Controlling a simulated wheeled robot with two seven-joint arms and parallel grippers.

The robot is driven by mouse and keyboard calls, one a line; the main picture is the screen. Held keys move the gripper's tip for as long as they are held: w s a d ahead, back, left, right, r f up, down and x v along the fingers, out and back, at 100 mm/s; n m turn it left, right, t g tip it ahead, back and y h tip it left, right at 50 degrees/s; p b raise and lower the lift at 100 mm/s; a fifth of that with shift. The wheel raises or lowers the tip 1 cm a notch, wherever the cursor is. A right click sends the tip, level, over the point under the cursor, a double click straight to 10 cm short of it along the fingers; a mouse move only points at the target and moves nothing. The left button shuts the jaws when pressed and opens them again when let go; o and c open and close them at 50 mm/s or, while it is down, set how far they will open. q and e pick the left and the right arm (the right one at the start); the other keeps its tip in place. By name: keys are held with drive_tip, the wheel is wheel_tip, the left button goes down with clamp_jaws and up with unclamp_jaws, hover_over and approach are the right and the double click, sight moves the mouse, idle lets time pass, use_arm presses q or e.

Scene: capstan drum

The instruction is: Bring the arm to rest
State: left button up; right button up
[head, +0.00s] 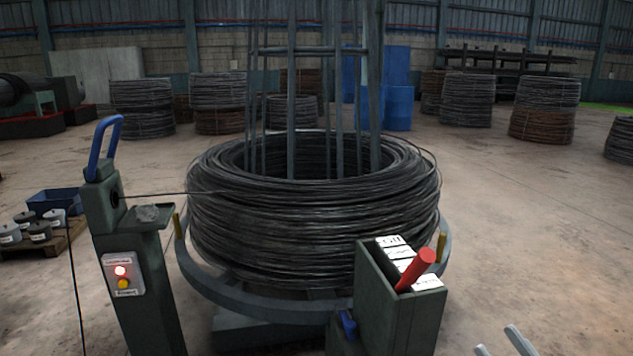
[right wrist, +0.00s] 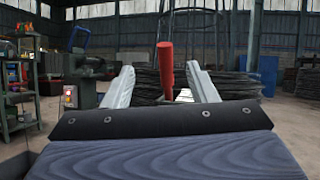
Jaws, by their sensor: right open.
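My right gripper (head: 502,343) shows only as two grey fingertips at the bottom right edge of the head view. In the right wrist view its two fingers (right wrist: 160,88) stand wide apart with nothing held between them. A red handle (head: 416,270) leans out of the green box with white labelled cards, left of and beyond the gripper. The red handle (right wrist: 166,68) also shows beyond the fingers in the right wrist view, apart from them. My left gripper is not in view.
A large wire coil (head: 310,220) sits on a round stand (head: 270,303) in the middle. A green post with a blue lever (head: 104,140) and a lit red button (head: 120,271) stands at left. The green box (head: 375,300) is at front right.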

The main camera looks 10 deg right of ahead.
drive_tip(key=s+a+f+n+g+y, duration=0.1)
drive_tip(key=s+a+n+g+y, duration=0.1)
drive_tip(key=a+n+g+y, duration=0.45)
drive_tip(key=s+a+n+g+y, duration=0.2)
drive_tip(key=a+n+g+y, duration=0.1)
drive_tip(key=a+n+g, duration=0.55)
drive_tip(key=s+a+f+n+g+h, duration=0.3)
drive_tip(key=s+f+n+g+h, duration=0.1)
drive_tip(key=s+f+n+h, duration=0.55)
drive_tip(key=w+d+r+n+t+h, duration=0.2)
drive_tip(key=w+d+n+t+h, duration=0.1)
drive_tip(key=w+d+n+h, duration=0.15)
use_arm(q)
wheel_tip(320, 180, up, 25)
drive_tip(key=p, duration=2.5)
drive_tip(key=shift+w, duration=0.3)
use_arm(e)
wheel_tip(320, 180, up, 24)
drive_tip(key=shift+s+a+r+g+y, duration=0.2)
drive_tip(key=shift+s+a+g+y, duration=0.05)
drive_tip(key=shift+s+g+y, duration=0.15)
